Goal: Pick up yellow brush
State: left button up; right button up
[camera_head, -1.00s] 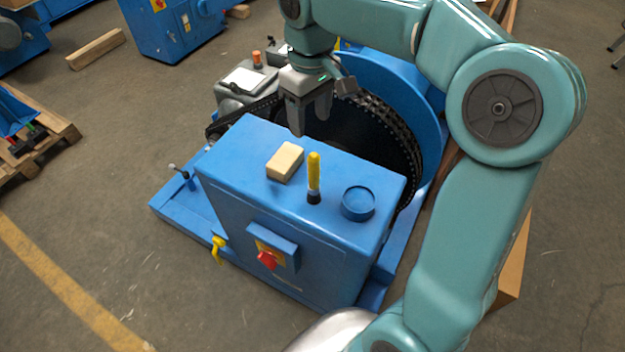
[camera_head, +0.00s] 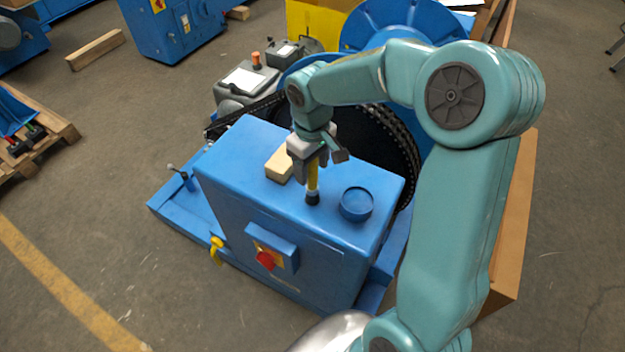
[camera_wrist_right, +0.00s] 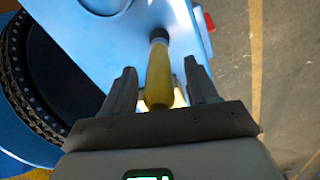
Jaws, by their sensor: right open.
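The yellow brush (camera_head: 313,184) stands upright on its dark lower end on top of the blue machine box (camera_head: 240,150). My right gripper (camera_head: 310,172) is over it from above, with its fingers around the upper handle. In the right wrist view the brush's yellow handle (camera_wrist_right: 159,75) lies between the two spread fingers of the right gripper (camera_wrist_right: 162,85), with a gap on the sides. The right gripper is open. Its fingers partly hide the top of the brush in the head view. My left gripper is not in view.
A tan block (camera_head: 279,165) lies just left of the brush, close to the gripper. A round blue cup (camera_head: 356,204) stands to its right. Behind the box are a black chain (camera_head: 405,140) and a blue wheel. A red knob (camera_head: 265,260) is on the front.

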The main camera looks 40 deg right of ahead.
jog(key=shift+f, duration=0.5)
jog(key=shift+r, duration=0.1)
jog(key=shift+c, duration=1)
grip_shut()
jog(key=shift+r, duration=0.1)
